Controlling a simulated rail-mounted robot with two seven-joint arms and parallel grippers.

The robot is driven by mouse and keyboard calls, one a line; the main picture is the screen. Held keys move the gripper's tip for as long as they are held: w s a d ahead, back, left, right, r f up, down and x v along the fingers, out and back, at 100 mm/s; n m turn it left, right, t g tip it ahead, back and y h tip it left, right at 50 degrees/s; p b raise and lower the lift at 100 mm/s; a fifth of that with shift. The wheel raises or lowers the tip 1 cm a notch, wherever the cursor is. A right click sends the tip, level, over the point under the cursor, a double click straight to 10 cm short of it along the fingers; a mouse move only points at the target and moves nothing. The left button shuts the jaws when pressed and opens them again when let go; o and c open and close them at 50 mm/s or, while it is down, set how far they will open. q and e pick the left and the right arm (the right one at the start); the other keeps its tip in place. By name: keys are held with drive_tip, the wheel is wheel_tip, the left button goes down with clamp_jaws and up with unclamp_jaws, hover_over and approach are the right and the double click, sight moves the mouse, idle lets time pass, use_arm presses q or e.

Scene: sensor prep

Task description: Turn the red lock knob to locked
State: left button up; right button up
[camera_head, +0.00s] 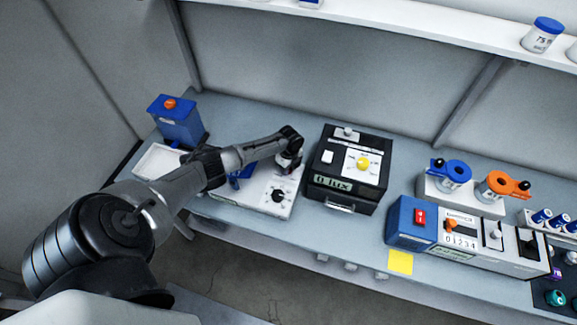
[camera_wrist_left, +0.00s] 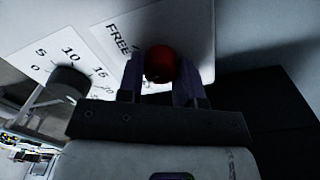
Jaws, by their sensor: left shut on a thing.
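The red lock knob (camera_wrist_left: 160,64) sits on a white panel (camera_wrist_left: 195,20) beside a label that reads "FREE". In the left wrist view my left gripper (camera_wrist_left: 163,78) has one finger on each side of the knob and is shut on it. The rest of the label is hidden behind the knob and fingers. In the head view my left gripper (camera_head: 289,160) reaches down over the back of the white box (camera_head: 230,203); the knob is mostly hidden there. My right gripper is not in view.
A black dial (camera_wrist_left: 69,82) with a number scale is beside the knob. A black lux meter box (camera_head: 345,190) stands just right of the white box. A blue container (camera_head: 180,122) stands at the back left. A yellow note (camera_head: 400,262) lies near the front edge.

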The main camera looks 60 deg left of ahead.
use_arm(q)
drive_tip(key=shift+r+n+p, duration=0.1)
drive_tip(key=shift+n+p, duration=0.3)
drive_tip(key=shift+n, duration=1.2)
drive_tip(key=o, duration=0.9)
drive_tip(key=shift+o, duration=0.2)
wheel_tip(320, 180, up, 14)
drive_tip(key=shift+w+a+p, duration=0.2)
drive_tip(key=shift+w+p, duration=0.05)
drive_tip(key=shift+p, duration=0.05)
